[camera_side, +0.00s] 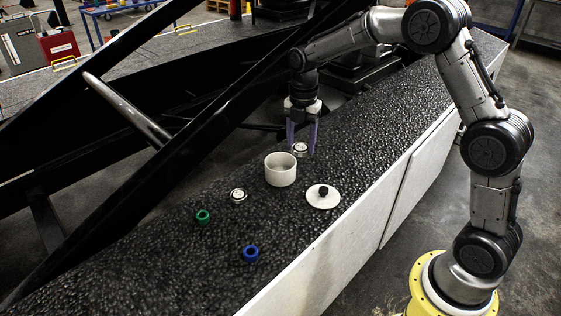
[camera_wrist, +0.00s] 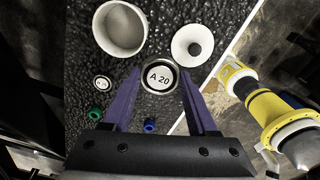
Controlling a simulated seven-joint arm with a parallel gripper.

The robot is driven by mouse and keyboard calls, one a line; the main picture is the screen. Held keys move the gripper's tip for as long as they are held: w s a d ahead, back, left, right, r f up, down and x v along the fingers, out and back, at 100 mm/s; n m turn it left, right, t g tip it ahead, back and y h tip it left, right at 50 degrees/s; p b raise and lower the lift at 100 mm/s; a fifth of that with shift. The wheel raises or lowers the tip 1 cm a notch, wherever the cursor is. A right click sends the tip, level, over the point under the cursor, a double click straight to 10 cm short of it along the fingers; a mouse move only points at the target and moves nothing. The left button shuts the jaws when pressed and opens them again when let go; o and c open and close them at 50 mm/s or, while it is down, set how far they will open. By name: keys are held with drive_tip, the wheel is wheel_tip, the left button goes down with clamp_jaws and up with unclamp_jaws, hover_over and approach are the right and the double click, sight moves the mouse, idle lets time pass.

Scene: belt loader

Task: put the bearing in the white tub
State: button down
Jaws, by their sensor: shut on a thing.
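My gripper (camera_side: 301,150) points down with its purple fingers on either side of a round silver bearing (camera_wrist: 158,77), whose white face reads "A 20". It is shut on this bearing, which looks larger than the similar piece on the belt and seems raised above the surface. The white tub (camera_side: 280,172) stands upright and open on the black belt, in front and slightly left of my gripper in the side view. In the wrist view the tub (camera_wrist: 120,28) is at the upper left of the bearing; the visible part of its inside looks empty.
A white lid (camera_side: 322,197) with a black knob lies right of the tub. A second silver round piece (camera_side: 238,196), a green ring (camera_side: 203,216) and a blue ring (camera_side: 250,253) lie on the belt. Dark slanted beams (camera_side: 190,85) stand behind at the left.

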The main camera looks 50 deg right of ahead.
drive_tip(key=w+f, duration=0.4)
drive_tip(key=w, duration=0.1)
drive_tip(key=w+d+f, duration=0.1)
drive_tip(key=w+f, duration=0.2)
drive_tip(key=shift+w+f, duration=0.1)
drive_tip(key=shift+f, duration=1.6)
drive_tip(key=shift+f, duration=0.6)
drive_tip(key=shift+c, duration=2.3)
unclamp_jaws()
drive_tip(key=shift+r, duration=0.1)
wheel_tip(320, 180, up, 13)
